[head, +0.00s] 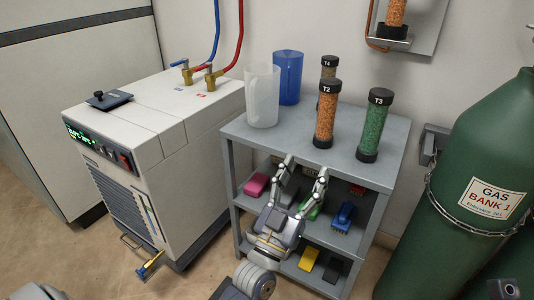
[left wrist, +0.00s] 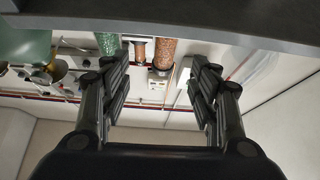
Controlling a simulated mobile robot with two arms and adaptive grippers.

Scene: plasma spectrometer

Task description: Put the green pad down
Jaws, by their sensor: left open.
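The green pad (head: 313,211) is partly hidden behind my left gripper in the head view. It appears to lie on the middle shelf of the grey shelf unit (head: 232,205), between a pink pad (head: 256,185) and a blue one (head: 343,216). My left gripper (head: 304,168) is in front of the unit with its fingers spread and pointing up, near the top shelf's front edge. In the left wrist view, its fingers (left wrist: 158,70) are wide apart with nothing between them. The green pad cannot be made out there.
Tubes T2 (head: 325,115), T3 (head: 374,127) and T4 (head: 328,68) stand on the unit's top beside a white beaker (head: 262,97) and a blue one (head: 288,78). A white chiller (head: 160,130) stands left, a green gas cylinder (head: 470,200) right. Yellow and black pads lie lower.

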